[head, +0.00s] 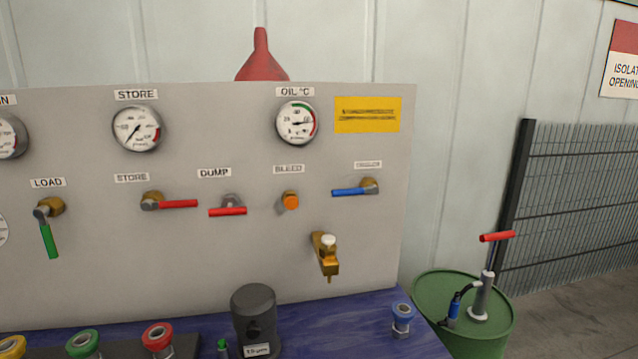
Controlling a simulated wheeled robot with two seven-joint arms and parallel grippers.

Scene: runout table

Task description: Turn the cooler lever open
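A blue lever (350,192) on a brass valve (370,186) is at the upper right of the grey panel (385,240). It lies about level, pointing left from the valve. The small label (368,164) above it is too blurred to read surely; no other label in view reads cooler. Neither of my grippers shows in the head view.
The panel also carries a red store lever (178,204), a red dump lever (227,212), an orange bleed knob (290,199), a green load lever (49,241) and a brass tap (326,256). A black cylinder (254,310) stands on the blue bench (340,322). A green drum (430,290) is at right.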

